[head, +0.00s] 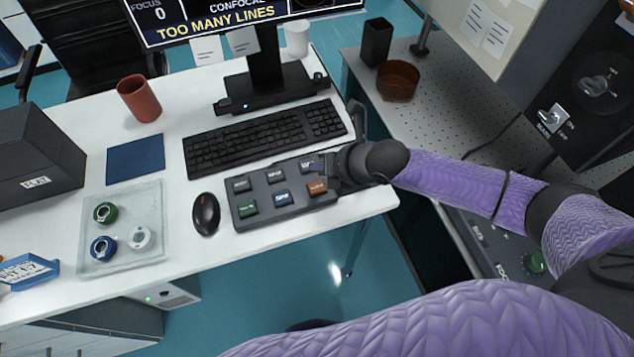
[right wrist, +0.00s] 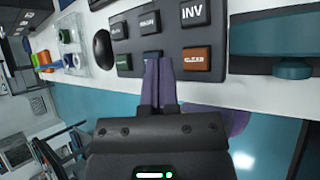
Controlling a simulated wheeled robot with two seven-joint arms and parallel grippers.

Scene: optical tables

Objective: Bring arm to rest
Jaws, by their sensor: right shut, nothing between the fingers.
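My right gripper (head: 332,168) is over the right end of the dark button pad (head: 262,214). In the right wrist view its two fingers (right wrist: 160,66) are shut with nothing between them. The fingertips overlap the lower edge of the pad (right wrist: 170,40) in that view, by the blue button; I cannot tell whether they touch it. The orange button (head: 317,187) and the INV button (right wrist: 194,13) show clear of the fingers. My right arm comes in from the right in the head view. My left gripper is not in view.
The white desk holds a keyboard (head: 265,137), a mouse (head: 206,213), a monitor stand (head: 268,85), a red cup (head: 139,98) and a clear tray (head: 152,199) with ring-shaped parts. A perforated table (head: 450,85) stands at right. Open floor (head: 270,275) lies before the desk.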

